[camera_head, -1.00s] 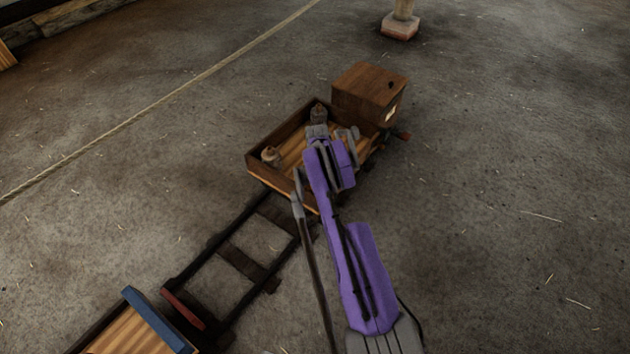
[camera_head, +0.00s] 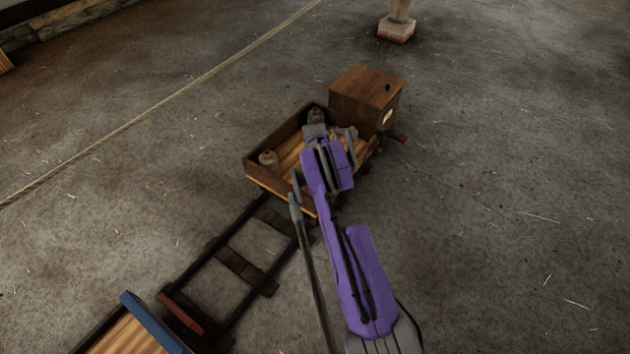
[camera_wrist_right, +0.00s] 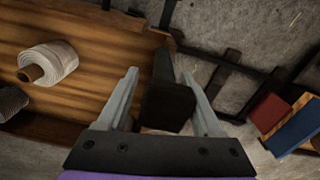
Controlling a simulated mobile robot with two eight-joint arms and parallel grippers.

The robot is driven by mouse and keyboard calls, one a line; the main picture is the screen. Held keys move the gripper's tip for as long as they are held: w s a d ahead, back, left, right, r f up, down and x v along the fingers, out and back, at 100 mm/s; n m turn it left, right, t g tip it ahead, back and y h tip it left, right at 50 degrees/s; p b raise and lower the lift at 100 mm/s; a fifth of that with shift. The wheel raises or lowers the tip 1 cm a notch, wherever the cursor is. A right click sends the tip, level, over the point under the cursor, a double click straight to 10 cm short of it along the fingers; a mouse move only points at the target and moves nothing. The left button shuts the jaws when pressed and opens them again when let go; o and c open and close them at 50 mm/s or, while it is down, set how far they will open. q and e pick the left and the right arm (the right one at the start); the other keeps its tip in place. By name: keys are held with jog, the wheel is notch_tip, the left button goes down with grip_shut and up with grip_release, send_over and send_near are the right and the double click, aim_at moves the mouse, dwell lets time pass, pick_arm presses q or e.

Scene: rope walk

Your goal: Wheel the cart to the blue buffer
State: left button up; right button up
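The cart (camera_head: 259,180) is a low wooden tray on a rail track, with spools inside and a brown box at its far end. Its plank floor shows in the right wrist view (camera_wrist_right: 95,45). The blue buffer (camera_head: 150,318) is a blue bar on a wooden piece at lower left, with bare track between it and the cart. My right gripper (camera_head: 322,177) is at the cart's near right side. In the right wrist view its fingers (camera_wrist_right: 160,80) stand apart around a dark upright block (camera_wrist_right: 166,100), with a gap visible at the left finger. My left gripper is out of view.
A red bar (camera_head: 182,313) lies across the track just before the blue buffer. The track (camera_head: 240,265) has dark rails and sleepers. A rope (camera_head: 150,115) runs across the floor at left. A post on a brick foot (camera_head: 397,28) stands at the back. Floor at right is clear.

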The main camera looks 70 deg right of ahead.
notch_tip(320, 180, up, 9)
jog(key=shift+r+p, duration=0.2)
jog(key=shift+p, duration=0.8)
